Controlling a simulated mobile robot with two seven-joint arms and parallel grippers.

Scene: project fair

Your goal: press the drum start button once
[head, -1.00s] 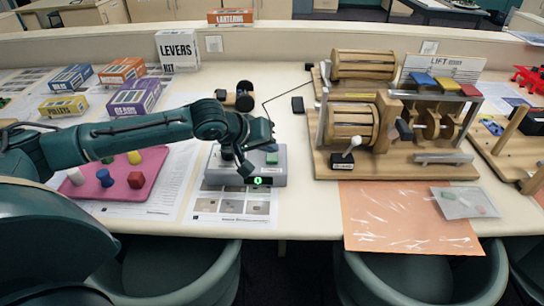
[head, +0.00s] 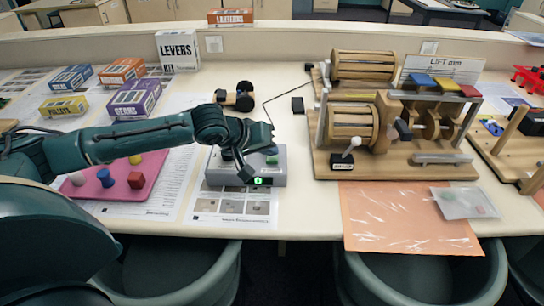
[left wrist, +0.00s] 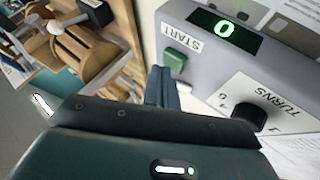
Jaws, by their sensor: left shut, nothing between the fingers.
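The grey control box (head: 215,178) stands on the table in the middle of the head view. Its green START button (head: 271,161) is near its right side; it also shows, unobstructed, in the left wrist view (left wrist: 182,62). The lit display (left wrist: 225,29) reads 0. The black TURNS dial (left wrist: 246,109) is in the left wrist view. My left gripper (head: 245,174) is shut and empty, over the box and left of the button. In the left wrist view its fingertips (left wrist: 159,72) are beside the button; I cannot tell their height above the box. My right gripper is out of view.
A wooden drum machine (head: 352,122) with a white-knobbed lever (head: 351,147) stands right of the box. A pink tray (head: 98,192) with several pegs lies left, under my forearm. An orange sheet (head: 400,225) lies at the front edge. Kit boxes stand back left.

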